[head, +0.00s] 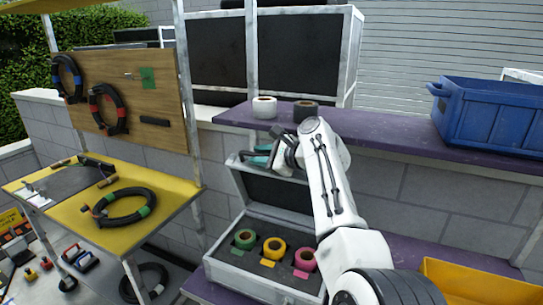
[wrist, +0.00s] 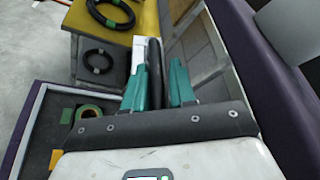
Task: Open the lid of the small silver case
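The small silver case (head: 262,282) sits on the lower purple shelf with its lid (head: 238,182) raised, tilted up toward the wall. The lid's dark inside shows. A green, a yellow and a pink tape roll lie in the dark insert of the case. My gripper (head: 260,155) is at the lid's upper edge, its teal fingertips close to the rim. Part of the case (wrist: 35,120) shows at the lower left there.
A purple upper shelf (head: 400,140) runs just above and behind my arm, with a white and a dark tape roll and a blue crate (head: 492,112). A yellow crate (head: 478,283) stands right of my arm. A yellow table (head: 165,185) with coiled cables stands left.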

